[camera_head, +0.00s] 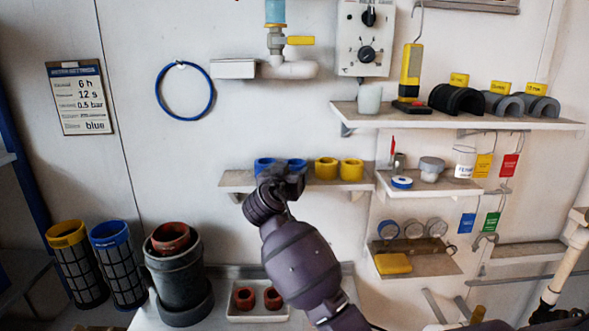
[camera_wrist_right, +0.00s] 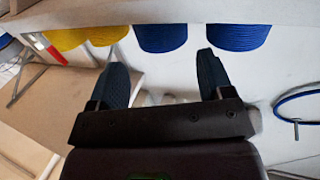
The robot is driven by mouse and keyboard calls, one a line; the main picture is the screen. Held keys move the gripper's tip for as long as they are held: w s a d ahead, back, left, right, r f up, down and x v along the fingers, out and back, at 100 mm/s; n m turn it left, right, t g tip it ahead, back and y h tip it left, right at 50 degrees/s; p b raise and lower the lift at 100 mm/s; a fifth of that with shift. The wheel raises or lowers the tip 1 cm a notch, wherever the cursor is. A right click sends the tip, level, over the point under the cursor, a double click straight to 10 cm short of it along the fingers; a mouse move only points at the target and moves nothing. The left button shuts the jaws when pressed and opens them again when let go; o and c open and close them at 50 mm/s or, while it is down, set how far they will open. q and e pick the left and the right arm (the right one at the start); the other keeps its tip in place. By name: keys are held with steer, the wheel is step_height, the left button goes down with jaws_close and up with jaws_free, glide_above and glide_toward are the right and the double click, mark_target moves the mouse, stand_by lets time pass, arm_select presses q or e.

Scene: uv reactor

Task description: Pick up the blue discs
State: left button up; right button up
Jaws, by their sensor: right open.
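Two blue discs stand side by side on the middle wall shelf, the left one (camera_head: 264,164) and the right one (camera_head: 297,165). My right gripper (camera_head: 283,181) is in front of them and hides their lower parts. In the right wrist view, my right gripper (camera_wrist_right: 162,62) is open with nothing between its fingers. One blue disc (camera_wrist_right: 162,37) shows beyond the gap between the fingers, and the other blue disc (camera_wrist_right: 238,37) is to the right, past the right finger. I cannot tell any contact. My left gripper is not in view.
Two yellow discs (camera_head: 338,168) stand right of the blue ones on the same shelf (camera_head: 236,181). A blue ring (camera_head: 185,91) hangs on the wall. Below are a grey pot (camera_head: 180,278), mesh cylinders (camera_head: 118,263) and a white tray (camera_head: 259,312) with red parts.

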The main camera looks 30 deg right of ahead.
mark_target(292, 167)
steer(key=shift+x, duration=0.95)
steer(key=shift+p+x, duration=1.15)
steer(key=shift+x, duration=1.45)
steer(key=shift+w+a, duration=0.1)
steer(key=c, duration=0.7)
